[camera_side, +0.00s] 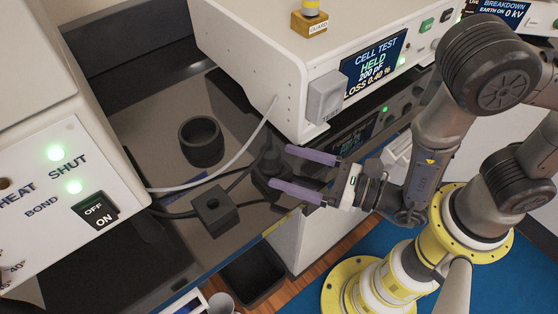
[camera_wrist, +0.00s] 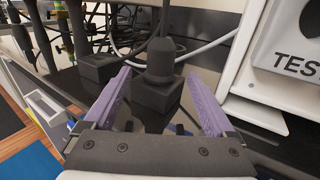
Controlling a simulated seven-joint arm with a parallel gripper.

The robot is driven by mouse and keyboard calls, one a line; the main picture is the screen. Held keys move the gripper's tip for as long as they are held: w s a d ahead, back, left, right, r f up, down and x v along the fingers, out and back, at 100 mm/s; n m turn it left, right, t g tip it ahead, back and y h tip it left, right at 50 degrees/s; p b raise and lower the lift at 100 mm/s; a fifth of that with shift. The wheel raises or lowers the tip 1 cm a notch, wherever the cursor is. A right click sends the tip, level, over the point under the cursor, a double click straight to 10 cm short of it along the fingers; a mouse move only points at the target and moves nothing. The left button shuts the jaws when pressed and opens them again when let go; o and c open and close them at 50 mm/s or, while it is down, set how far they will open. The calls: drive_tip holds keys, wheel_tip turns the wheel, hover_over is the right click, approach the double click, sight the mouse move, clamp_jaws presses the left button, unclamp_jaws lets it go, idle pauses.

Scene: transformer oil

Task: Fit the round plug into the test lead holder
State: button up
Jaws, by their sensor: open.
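The round plug (camera_side: 268,162) is dark with a rounded top and a black cable. It stands upright on a square dark base block, and shows larger in the wrist view (camera_wrist: 160,62). Another square dark block with a round hole in its top (camera_side: 214,210) sits left of it on the bench; it is probably the test lead holder, and it shows in the wrist view (camera_wrist: 97,68). My gripper (camera_side: 284,168) is open, its two purple fingers spread either side of the plug; it also shows in the wrist view (camera_wrist: 158,78). I cannot tell whether either finger touches.
A dark hollow cup (camera_side: 201,142) stands farther back on the dark bench (camera_side: 160,110). A white cable (camera_side: 232,163) crosses between cup and plug. The white cell test instrument (camera_side: 270,80) stands behind. A control panel (camera_side: 70,190) is at left. The bench's front edge is close.

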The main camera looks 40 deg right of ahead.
drive_tip(key=shift+v, duration=2.2)
drive_tip(key=shift+r, duration=0.15)
